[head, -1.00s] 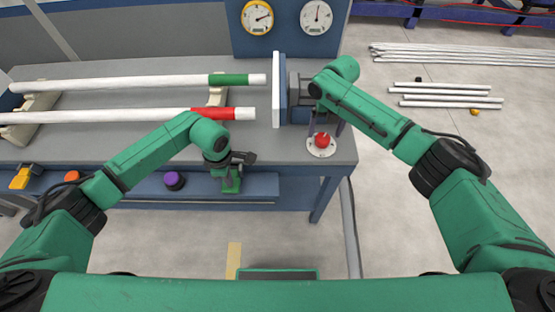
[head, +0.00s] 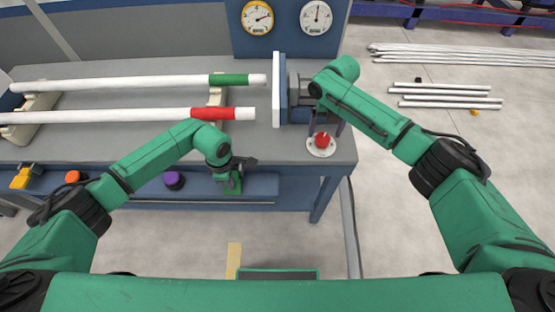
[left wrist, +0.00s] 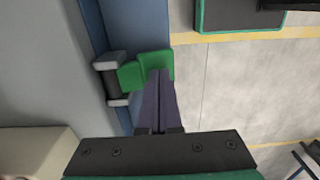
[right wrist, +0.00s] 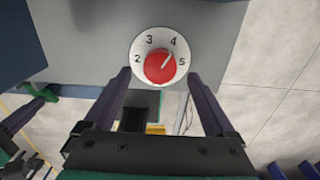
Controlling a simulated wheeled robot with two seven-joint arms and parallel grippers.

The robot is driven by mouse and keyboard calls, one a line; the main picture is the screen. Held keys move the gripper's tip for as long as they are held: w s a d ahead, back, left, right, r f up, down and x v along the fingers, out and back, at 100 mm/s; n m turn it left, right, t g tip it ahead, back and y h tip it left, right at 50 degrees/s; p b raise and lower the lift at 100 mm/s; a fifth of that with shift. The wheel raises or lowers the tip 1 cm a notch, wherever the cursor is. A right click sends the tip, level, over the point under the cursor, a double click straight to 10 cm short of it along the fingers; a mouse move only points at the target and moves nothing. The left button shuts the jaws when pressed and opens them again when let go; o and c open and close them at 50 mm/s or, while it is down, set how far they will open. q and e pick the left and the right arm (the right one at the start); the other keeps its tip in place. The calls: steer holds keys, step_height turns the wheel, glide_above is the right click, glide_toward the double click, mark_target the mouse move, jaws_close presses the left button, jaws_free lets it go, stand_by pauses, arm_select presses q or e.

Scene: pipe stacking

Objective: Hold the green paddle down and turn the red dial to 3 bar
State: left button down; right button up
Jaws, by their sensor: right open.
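The green paddle (left wrist: 156,66) sticks out from the bench front on a grey hinge bracket; it also shows in the head view (head: 233,187). My left gripper (left wrist: 159,72) has its fingers together, with the tips over the paddle; I cannot tell whether they touch it. The red dial (right wrist: 160,68) sits on a white numbered plate (right wrist: 139,72). The dial also shows in the head view (head: 322,139). My right gripper (right wrist: 158,78) is open, with its two fingers apart on either side of the dial plate.
A yellow-rimmed gauge (head: 257,17) and a white gauge (head: 316,17) stand at the back. A pipe with a green band (head: 229,79) and one with a red band (head: 213,114) lie left of a white upright plate (head: 276,90). A purple button (head: 174,180) is on the bench front.

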mark_target(323, 138)
steer(key=m, duration=0.5)
steer(key=shift+m, duration=0.3)
steer(key=shift+f, duration=2.55)
